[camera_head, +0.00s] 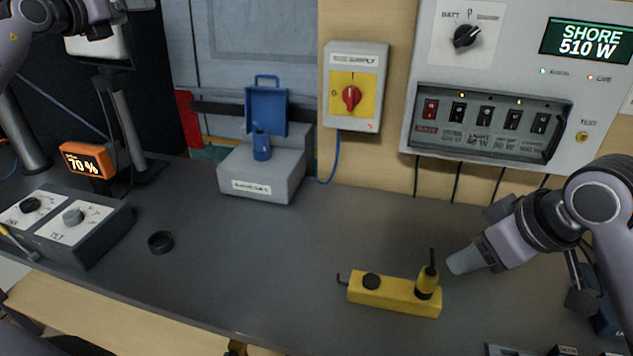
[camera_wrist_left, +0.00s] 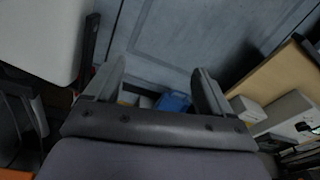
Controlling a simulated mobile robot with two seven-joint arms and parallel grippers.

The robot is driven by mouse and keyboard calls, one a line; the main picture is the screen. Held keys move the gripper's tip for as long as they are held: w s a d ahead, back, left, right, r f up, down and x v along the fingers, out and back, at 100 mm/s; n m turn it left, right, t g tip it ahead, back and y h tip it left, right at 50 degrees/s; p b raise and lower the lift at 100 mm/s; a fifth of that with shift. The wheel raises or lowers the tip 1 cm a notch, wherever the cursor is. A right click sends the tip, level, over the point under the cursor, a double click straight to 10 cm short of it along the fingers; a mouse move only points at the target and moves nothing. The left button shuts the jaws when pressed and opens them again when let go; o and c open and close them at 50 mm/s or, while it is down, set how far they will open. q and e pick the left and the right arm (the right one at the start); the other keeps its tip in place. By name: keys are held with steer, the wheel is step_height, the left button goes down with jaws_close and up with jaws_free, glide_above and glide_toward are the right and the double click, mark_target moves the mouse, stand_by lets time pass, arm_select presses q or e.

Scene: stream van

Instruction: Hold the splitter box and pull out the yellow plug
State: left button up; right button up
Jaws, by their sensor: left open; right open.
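The yellow splitter box (camera_head: 394,295) lies on the grey bench, front right of centre in the head view. A round black cap (camera_head: 371,281) sits on its left part. My left gripper is only partly seen at the top left of the head view, far from the box. In the left wrist view its fingers (camera_wrist_left: 160,80) are spread with nothing between them.
A grey socket housing (camera_head: 262,170) with a blue lid stands at the back. A dial box (camera_head: 65,225) and an orange display (camera_head: 88,160) are at left. A black ring (camera_head: 160,242) lies on the bench. The bench between ring and splitter is clear.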

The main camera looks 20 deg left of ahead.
arm_select(q)
steer(key=w+d+r+m+h, duration=0.2)
steer(key=w+d+m+h, duration=0.15)
steer(key=d, duration=0.75)
steer(key=w+d+f+m+g+h, duration=0.1)
steer(key=w+d+f+m+g, duration=0.15)
steer(key=d+f, duration=0.4)
steer(key=w+d+f+m+g+h, duration=0.15)
steer(key=d+f+g, duration=0.25)
steer(key=d, duration=0.6)
steer(key=m+g+y, duration=0.5)
steer(key=m+g, duration=0.6)
steer(key=m, duration=0.2)
glide_above(360, 280)
steer(key=shift+t, duration=0.25)
step_height(360, 280, down, 28)
steer(key=shift+f, duration=3.6)
